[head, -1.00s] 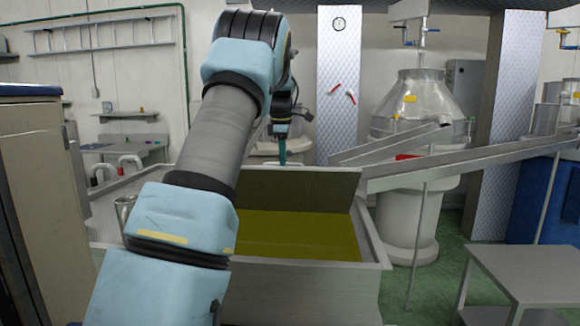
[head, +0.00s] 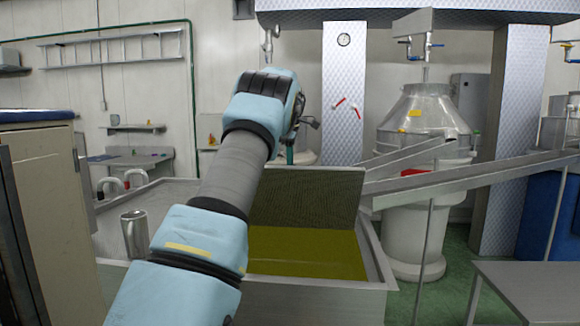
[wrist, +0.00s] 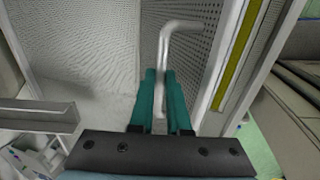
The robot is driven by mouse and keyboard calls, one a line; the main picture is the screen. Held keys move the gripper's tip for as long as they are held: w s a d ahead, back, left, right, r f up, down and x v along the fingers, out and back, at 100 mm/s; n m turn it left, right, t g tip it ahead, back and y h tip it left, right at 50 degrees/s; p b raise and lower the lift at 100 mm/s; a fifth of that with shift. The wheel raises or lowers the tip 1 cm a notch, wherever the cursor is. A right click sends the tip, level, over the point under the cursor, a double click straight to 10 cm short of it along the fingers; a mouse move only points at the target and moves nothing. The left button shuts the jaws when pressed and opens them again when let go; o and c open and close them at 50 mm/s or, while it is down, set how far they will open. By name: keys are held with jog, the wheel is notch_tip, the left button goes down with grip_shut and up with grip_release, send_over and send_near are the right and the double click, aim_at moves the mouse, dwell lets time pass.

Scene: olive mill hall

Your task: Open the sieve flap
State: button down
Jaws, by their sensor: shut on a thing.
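The sieve flap (head: 310,198) is a dark mesh panel, raised steeply over the steel tank (head: 320,297) with yellow-green oil in it. In the wrist view, a perforated panel (wrist: 150,42) carries a pale bent bar handle (wrist: 180,27). My gripper (wrist: 157,92) has teal fingers on both sides of the handle's bar and is shut on it. In the head view, my own arm and the raised flap hide most of the gripper and the handle.
A metal cup (head: 135,236) stands on the tank's left part. A sloping steel chute (head: 470,180) reaches over the tank's right edge. A low metal table (head: 530,290) is at the lower right. A cabinet (head: 45,210) is close on the left.

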jog(key=shift+f, duration=0.3)
jog(key=c, duration=1.2)
grip_release()
jog(key=shift+w, duration=0.1)
jog(key=o, duration=0.3)
jog(key=shift+r, duration=0.1)
jog(key=shift+r, duration=0.1)
jog(key=r, duration=0.3)
jog(key=s+r, duration=0.1)
jog(key=r, duration=0.3)
jog(key=s+r, duration=0.1)
jog(key=r, duration=0.2)
jog(key=shift+a+r, duration=0.15)
jog(key=shift+r, duration=0.05)
